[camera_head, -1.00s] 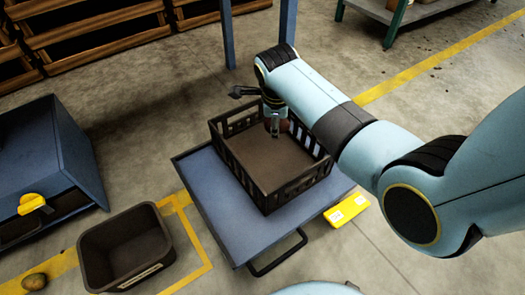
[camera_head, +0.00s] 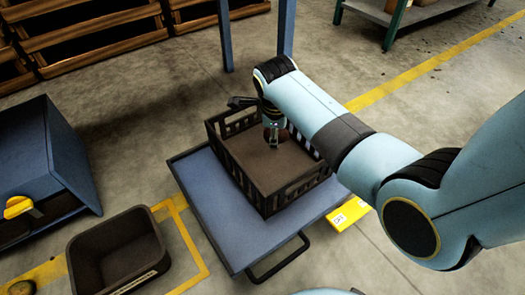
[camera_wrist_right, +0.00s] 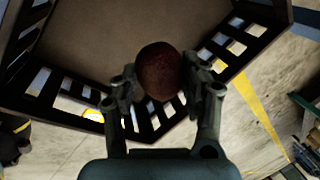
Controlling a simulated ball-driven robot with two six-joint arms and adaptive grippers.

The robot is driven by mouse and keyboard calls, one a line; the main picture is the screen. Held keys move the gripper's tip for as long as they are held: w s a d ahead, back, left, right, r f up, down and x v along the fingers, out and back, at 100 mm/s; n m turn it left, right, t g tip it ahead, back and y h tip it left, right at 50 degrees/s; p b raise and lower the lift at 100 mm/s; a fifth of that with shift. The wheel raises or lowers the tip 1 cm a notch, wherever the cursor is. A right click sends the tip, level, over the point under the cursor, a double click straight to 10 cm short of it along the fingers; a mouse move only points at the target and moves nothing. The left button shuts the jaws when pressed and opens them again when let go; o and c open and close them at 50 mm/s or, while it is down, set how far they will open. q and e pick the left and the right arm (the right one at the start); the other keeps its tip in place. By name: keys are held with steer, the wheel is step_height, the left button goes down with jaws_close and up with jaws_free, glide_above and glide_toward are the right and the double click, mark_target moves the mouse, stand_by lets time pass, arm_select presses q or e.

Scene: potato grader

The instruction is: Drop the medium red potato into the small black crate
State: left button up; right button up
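The dark red potato (camera_wrist_right: 158,68) is between the fingers of my right gripper (camera_wrist_right: 158,85) in the right wrist view, with a finger against each side. In the head view my right gripper (camera_head: 272,137) points down over the slatted black crate (camera_head: 240,177), inside its outline near the far right side. The potato is mostly hidden there by the gripper. The crate's bare floor shows beneath; I cannot tell the exact height above it. The crate stands on a blue cart (camera_head: 212,222). My left gripper is not in view.
A solid dark bin (camera_head: 78,262) stands on the floor at the lower left, beside a brown potato (camera_head: 22,288). A blue cabinet (camera_head: 38,150) is at the left. Wooden crates (camera_head: 90,38) are stacked behind. Blue posts (camera_head: 226,35) rise behind the slatted crate.

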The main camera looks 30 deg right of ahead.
steer(key=o, duration=0.5)
steer(key=shift+c, duration=0.2)
steer(key=v, duration=1.2)
